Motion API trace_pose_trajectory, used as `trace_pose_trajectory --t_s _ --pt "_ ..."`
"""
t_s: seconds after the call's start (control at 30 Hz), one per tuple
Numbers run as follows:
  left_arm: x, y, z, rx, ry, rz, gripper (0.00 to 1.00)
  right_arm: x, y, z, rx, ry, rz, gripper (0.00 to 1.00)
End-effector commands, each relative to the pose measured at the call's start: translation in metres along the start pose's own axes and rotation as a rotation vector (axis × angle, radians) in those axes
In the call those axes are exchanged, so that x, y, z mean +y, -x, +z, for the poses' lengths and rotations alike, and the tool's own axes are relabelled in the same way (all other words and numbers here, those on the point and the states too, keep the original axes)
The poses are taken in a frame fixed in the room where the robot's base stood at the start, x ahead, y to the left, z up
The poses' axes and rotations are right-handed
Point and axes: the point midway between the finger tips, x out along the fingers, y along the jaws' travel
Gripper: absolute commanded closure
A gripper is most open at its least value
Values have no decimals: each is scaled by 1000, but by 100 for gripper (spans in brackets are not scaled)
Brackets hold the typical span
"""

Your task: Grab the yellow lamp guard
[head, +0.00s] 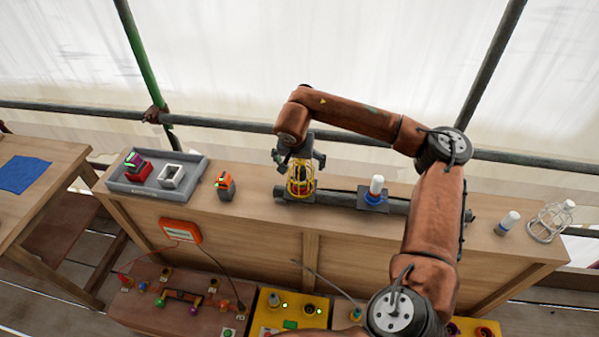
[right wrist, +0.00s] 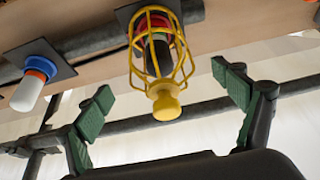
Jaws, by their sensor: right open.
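The yellow lamp guard (head: 299,188) is a wire cage with a solid knob at its end. It stands on a dark pipe along the wooden counter, in the middle of the head view. In the right wrist view the yellow lamp guard (right wrist: 163,106) shows larger, its knob towards my gripper, with a dark part and red and green bands inside the cage. My right gripper (head: 299,158) is over the guard's top. Its green-padded fingers (right wrist: 170,100) are open, one on each side of the guard and apart from it. My left gripper is out of view.
A white lamp with a blue base (head: 376,190) stands on the same pipe, right of the guard. A white wire guard (head: 548,222) and a loose white lamp (head: 508,222) are at the right. An orange device (head: 225,185) and a grey tray (head: 196,187) are at the left.

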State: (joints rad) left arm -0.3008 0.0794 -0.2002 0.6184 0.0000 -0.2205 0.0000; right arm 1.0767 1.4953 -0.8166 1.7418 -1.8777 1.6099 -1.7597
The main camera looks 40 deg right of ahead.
Motion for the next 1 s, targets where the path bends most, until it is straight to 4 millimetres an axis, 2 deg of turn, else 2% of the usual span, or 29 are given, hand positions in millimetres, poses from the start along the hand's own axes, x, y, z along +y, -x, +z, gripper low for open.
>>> trace_pose_trajectory --t_s 0.4,0.63,1.0 --pt "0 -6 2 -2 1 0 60 1 -50 -1 -1 -3 2 12" --pt "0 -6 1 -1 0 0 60 1 -52 -2 0 -3 0 12" --pt "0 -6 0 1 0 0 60 1 -52 -2 0 -3 0 36"
